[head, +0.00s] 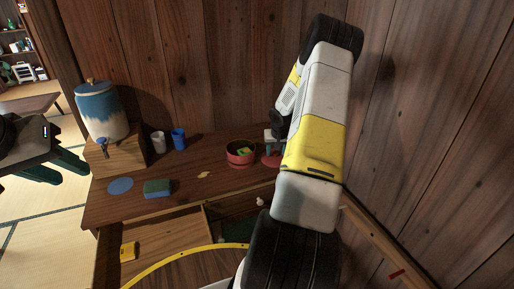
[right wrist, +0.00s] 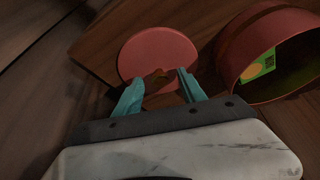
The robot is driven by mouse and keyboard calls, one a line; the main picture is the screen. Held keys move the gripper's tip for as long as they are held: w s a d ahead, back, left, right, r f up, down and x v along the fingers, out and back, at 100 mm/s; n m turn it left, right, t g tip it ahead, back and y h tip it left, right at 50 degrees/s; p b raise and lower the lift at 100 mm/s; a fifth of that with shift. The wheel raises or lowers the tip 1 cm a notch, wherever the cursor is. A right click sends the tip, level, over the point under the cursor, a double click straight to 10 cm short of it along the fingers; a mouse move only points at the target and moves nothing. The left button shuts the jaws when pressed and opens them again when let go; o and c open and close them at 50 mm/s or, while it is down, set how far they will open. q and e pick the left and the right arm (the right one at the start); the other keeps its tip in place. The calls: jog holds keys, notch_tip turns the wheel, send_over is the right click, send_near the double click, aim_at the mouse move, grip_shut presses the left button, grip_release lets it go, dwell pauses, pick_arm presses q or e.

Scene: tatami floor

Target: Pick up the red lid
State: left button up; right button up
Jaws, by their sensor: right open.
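In the head view the lid (head: 268,161) shows only in part, behind my right arm. My right gripper (right wrist: 160,84) is open above the lid, its teal fingers on either side of the knob. I cannot tell whether they touch the lid. In the head view the red pot (head: 240,160) holds green and yellow pieces. My left gripper (head: 76,174) is at the far left, empty, its fingers apart.
On the wooden desk (head: 210,180) are a blue and white dispenser (head: 101,112) on a wooden stand, a white cup (head: 158,142), a blue cup (head: 179,139), a blue disc (head: 121,186) and a blue-green sponge (head: 157,188). An open drawer (head: 170,240) juts out below. Wooden walls close off the back and right.

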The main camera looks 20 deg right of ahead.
grip_shut()
dwell(0.4)
